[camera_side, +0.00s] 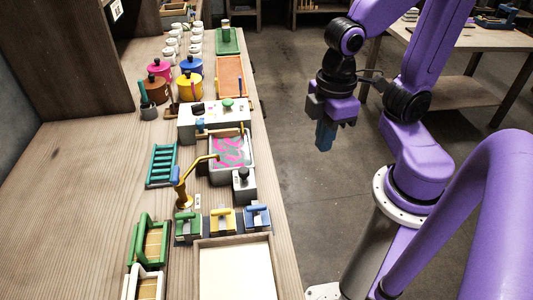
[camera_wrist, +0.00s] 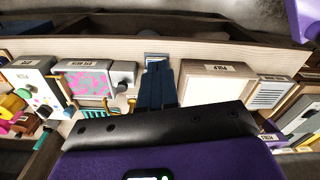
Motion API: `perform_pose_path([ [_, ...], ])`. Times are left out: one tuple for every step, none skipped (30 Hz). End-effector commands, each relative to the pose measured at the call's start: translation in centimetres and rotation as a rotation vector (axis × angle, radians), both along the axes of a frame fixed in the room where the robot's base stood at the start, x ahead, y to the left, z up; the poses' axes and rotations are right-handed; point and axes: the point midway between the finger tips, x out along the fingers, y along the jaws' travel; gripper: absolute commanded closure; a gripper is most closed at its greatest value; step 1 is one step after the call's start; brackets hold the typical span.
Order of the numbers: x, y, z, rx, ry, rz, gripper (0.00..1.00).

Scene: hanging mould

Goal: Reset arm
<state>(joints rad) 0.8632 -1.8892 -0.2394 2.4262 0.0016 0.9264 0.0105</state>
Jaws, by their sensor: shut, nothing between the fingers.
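My gripper (camera_side: 325,136) hangs pointing down over the floor, to the right of the workbench (camera_side: 95,185), in the side view. Its blue fingers are together with nothing between them. In the wrist view the dark blue fingers (camera_wrist: 157,84) lie side by side in front of the bench edge. My purple arm is folded upright beside its base, clear of the bench and apart from everything on it.
The bench holds a vat with pink and grey marbling (camera_side: 231,152), a brass tap (camera_side: 183,190), a pale pulp tray (camera_side: 237,270), several small coloured stands (camera_side: 222,220), a green rack (camera_side: 161,165) and coloured pots (camera_side: 189,86). Open floor (camera_side: 285,120) lies between bench and arm.

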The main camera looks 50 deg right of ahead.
Motion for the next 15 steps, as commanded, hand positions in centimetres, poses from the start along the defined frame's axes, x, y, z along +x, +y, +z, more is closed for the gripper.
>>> perform_pose_path([
  [-1.0, -0.5, -0.2, 0.001, 0.000, 0.030, 1.00],
  [-1.4, -0.7, -0.3, 0.002, -0.001, 0.044, 1.00],
  [-1.8, -1.0, -0.4, 0.002, -0.001, 0.058, 1.00],
  [-2.1, -1.1, -0.5, 0.002, -0.001, 0.068, 1.00],
  [-2.3, -1.2, -0.5, 0.003, -0.002, 0.074, 1.00],
  [-2.4, -1.3, -0.6, 0.003, -0.002, 0.081, 1.00],
  [-2.5, -1.4, -0.6, 0.002, -0.001, 0.084, 1.00],
  [-2.6, -1.4, -0.6, 0.002, -0.001, 0.085, 1.00],
  [-2.6, -1.4, -0.6, 0.002, -0.002, 0.086, 1.00],
  [-2.6, -1.4, -0.6, 0.002, -0.002, 0.086, 1.00],
  [-2.6, -1.4, -0.6, 0.002, -0.001, 0.085, 1.00],
  [-2.6, -1.4, -0.6, 0.002, -0.001, 0.085, 1.00],
  [-2.6, -1.4, -0.6, 0.002, -0.001, 0.085, 1.00],
  [-2.6, -1.4, -0.6, 0.002, -0.001, 0.085, 1.00],
  [-2.6, -1.4, -0.6, 0.002, -0.001, 0.084, 1.00],
])
